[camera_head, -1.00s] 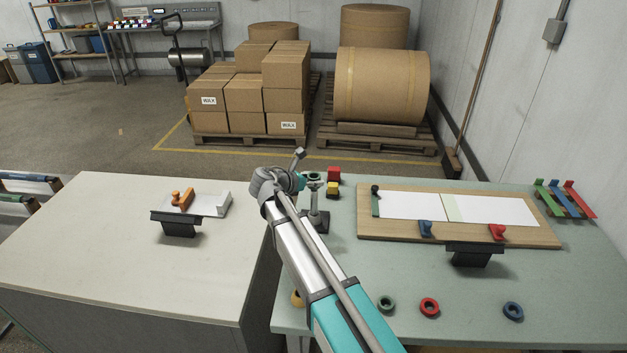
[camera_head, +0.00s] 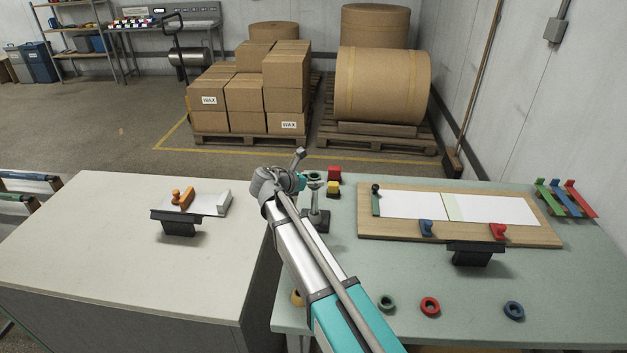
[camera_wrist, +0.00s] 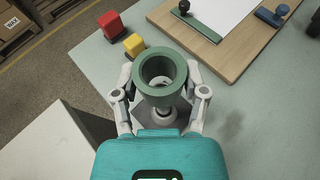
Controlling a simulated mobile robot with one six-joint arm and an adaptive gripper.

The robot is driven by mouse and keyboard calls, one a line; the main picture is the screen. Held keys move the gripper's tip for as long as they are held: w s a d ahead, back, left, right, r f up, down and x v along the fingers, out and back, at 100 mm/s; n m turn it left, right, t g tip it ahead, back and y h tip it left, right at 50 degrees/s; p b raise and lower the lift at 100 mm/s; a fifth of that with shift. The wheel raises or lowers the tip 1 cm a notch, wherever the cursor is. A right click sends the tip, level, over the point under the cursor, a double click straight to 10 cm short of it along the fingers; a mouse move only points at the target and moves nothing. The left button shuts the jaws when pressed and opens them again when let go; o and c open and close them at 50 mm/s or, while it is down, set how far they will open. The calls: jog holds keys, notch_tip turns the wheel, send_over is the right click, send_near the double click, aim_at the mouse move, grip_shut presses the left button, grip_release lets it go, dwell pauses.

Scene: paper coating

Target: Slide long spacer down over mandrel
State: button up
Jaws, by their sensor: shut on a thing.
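My gripper (camera_wrist: 161,92) is shut on a green tubular spacer, the long spacer (camera_wrist: 160,56), which has a wide round rim and an open bore facing the wrist camera. A finger lies on each side of it. In the head view the spacer's green rim (camera_head: 315,177) shows beside my wrist. Below it is the grey mandrel (camera_head: 315,203), upright on a dark base (camera_head: 317,222). The spacer appears roughly in line above the mandrel, but I cannot tell how far the mandrel is inside the bore.
Red (camera_head: 334,174) and yellow (camera_head: 333,189) blocks stand just behind the mandrel. A wooden board (camera_head: 400,230) with white sheets lies to the right. Green (camera_head: 386,303), red (camera_head: 430,306) and blue (camera_head: 513,311) rings lie along the front of the table.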

aim_at(313, 188)
jog(key=shift+f+b, duration=1.85)
jog(key=shift+f, duration=0.05)
jog(key=o, duration=1.3)
jog(key=shift+c, duration=0.2)
jog(key=shift+r, duration=0.25)
notch_tip(313, 188, up, 10)
jog(key=p, duration=1)
jog(key=shift+f, duration=0.25)
jog(key=shift+d, duration=0.1)
